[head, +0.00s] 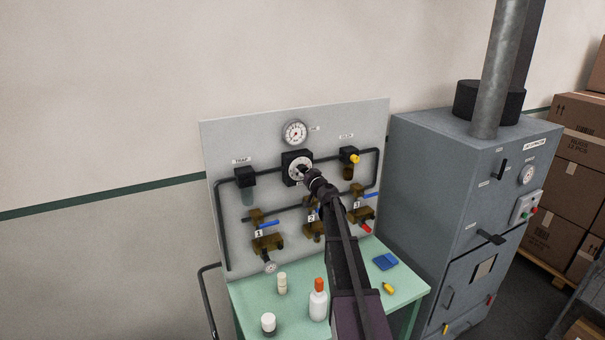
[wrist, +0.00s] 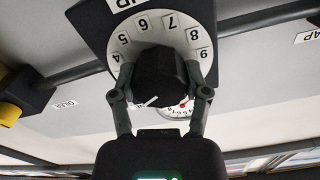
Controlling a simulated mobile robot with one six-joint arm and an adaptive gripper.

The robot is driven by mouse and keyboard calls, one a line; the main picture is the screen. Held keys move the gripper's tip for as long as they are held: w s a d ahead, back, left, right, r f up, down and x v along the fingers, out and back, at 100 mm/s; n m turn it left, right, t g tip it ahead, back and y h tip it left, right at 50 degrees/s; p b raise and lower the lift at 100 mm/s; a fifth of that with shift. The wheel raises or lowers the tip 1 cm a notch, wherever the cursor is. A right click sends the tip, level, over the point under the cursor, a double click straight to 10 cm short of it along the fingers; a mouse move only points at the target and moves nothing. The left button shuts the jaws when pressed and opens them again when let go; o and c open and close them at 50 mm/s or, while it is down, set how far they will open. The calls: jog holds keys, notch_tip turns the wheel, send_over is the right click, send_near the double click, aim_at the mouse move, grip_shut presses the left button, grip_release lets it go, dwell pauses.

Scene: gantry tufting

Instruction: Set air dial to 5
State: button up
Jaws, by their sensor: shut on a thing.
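The air dial (head: 289,160) is a white numbered disc on a black box on the grey panel. In the wrist view the dial (wrist: 190,52) appears upside down, with 4 to 9 readable and its other numbers hidden. My gripper (head: 305,173) is at the dial in the head view. In the wrist view my gripper (wrist: 160,98) has a finger on each side of the black knob (wrist: 160,70) and is shut on it. A short white mark on the knob points to the lower left there, away from the 5; the number it meets is hidden.
A round gauge (head: 295,132) sits just above the dial. Pipes, brass valves (head: 266,242) and a yellow-topped unit (head: 350,157) surround it. A green table (head: 408,283) with bottles stands below. A grey cabinet (head: 430,160) stands right.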

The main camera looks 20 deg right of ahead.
jog(key=shift+m, duration=0.4)
jog(key=m, duration=0.7)
jog(key=shift+w+r+m, duration=0.1)
jog(key=shift+m, duration=0.3)
jog(key=m, duration=0.4)
jog(key=shift+m, duration=0.3)
jog(key=m, duration=0.4)
jog(key=shift+m, duration=0.4)
jog(key=o, duration=1.1)
jog(key=shift+o, duration=0.2)
